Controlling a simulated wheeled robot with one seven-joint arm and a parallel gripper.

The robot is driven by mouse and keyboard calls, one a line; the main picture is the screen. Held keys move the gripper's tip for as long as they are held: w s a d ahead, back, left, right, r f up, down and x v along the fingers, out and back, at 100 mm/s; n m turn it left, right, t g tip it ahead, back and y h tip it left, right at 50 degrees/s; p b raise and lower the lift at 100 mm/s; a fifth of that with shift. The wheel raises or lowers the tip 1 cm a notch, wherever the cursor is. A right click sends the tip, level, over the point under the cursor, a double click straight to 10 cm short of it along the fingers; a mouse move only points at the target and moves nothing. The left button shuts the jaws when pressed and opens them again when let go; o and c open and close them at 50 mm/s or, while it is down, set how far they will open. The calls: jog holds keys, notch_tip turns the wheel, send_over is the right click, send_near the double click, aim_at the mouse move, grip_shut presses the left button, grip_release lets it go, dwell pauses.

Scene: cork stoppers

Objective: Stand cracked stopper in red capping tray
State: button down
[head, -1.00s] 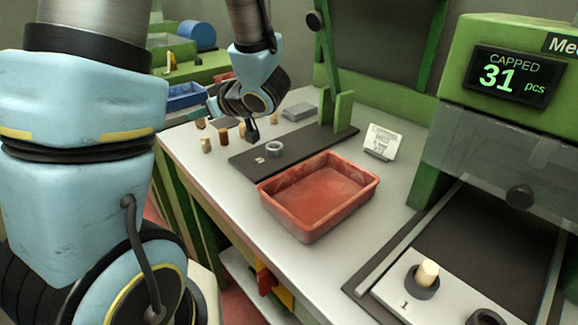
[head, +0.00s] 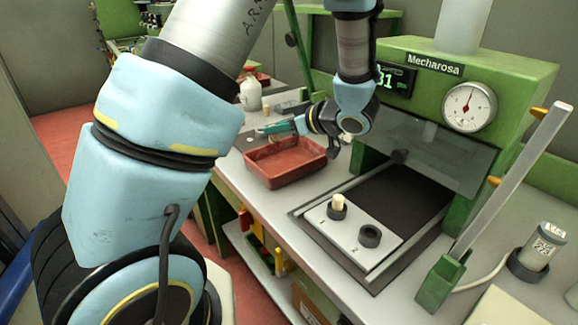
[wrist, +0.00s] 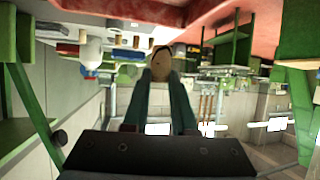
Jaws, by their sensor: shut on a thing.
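The red tray (head: 297,176) sits on the pale bench in the head view and looks empty where I can see in. My gripper (head: 262,131) is level, its teal fingers pointing left above the tray's back left part. In the wrist view my gripper (wrist: 161,72) is shut on a tan stopper (wrist: 161,58), whose round end shows a small dark mark. I cannot tell if that mark is a crack. The stopper is too small to make out clearly in the head view.
Right of the tray, a white plate (head: 345,232) has two dark rings; one holds a pale stopper (head: 338,202), the other (head: 370,236) looks empty. The green press (head: 480,70) with its clear guard stands behind. A white bottle (head: 250,92) stands at the back left.

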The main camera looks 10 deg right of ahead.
notch_tip(320, 180, down, 9)
jog(key=shift+r+p, duration=0.1)
jog(key=shift+p, duration=0.45)
jog(key=shift+f, duration=0.2)
jog(key=c, duration=0.7)
grip_release()
jog(key=shift+r, duration=0.1)
